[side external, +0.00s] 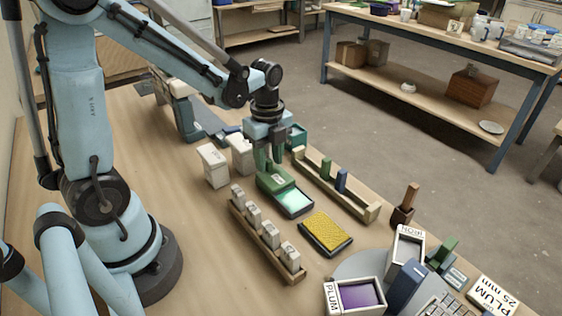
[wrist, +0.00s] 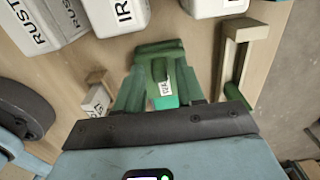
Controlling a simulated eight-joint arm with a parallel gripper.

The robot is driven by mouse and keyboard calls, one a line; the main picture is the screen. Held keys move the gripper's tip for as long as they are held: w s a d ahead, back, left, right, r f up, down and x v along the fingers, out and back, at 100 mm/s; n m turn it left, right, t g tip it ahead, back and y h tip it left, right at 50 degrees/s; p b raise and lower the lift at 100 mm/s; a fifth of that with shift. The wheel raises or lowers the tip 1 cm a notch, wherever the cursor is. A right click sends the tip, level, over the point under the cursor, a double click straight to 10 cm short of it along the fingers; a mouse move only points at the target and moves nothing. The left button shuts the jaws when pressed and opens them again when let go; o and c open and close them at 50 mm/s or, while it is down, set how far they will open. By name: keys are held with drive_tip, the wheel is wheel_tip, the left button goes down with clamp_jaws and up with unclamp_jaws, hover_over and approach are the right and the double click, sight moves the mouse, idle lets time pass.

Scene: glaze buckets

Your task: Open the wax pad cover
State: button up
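A dark tray with a pale green pad (side external: 294,201) sits mid-table in the side view. A green cover (side external: 273,180) with a small white label lies over its far part, leaving the near part of the pad bare. In the wrist view the green cover (wrist: 158,49) has a raised green grip (wrist: 160,70) and a label. My gripper (side external: 268,161) is right above the cover, pointing down. In the wrist view my gripper's green fingers (wrist: 160,90) stand apart on either side of the grip, with a gap visible. Contact with the cover is unclear.
A yellow textured pad (side external: 327,231) in a dark tray lies nearer the camera. A wooden rack of small white blocks (side external: 262,235) stands left, a long wooden tray (side external: 338,190) right. White containers (side external: 213,165) stand close by, left of the gripper. A plum box (side external: 358,296) is in front.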

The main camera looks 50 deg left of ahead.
sight(269, 162)
drive_tip(key=shift+r, duration=3.4)
drive_tip(key=shift+s+d+r+n, duration=0.2)
drive_tip(key=shift+d+n, duration=0.05)
drive_tip(key=shift+n, duration=0.35)
drive_tip(key=s+d+r+n+t, duration=0.1)
drive_tip(key=d+n+t, duration=0.1)
drive_tip(key=n, duration=0.6)
drive_tip(key=s+d+r+n+t, duration=0.1)
drive_tip(key=s+d+n+t, duration=0.1)
drive_tip(key=n+t, duration=0.3)
drive_tip(key=d+n, duration=0.1)
drive_tip(key=n, duration=0.2)
drive_tip(key=shift+s+n, duration=0.3)
drive_tip(key=shift+n, duration=0.1)
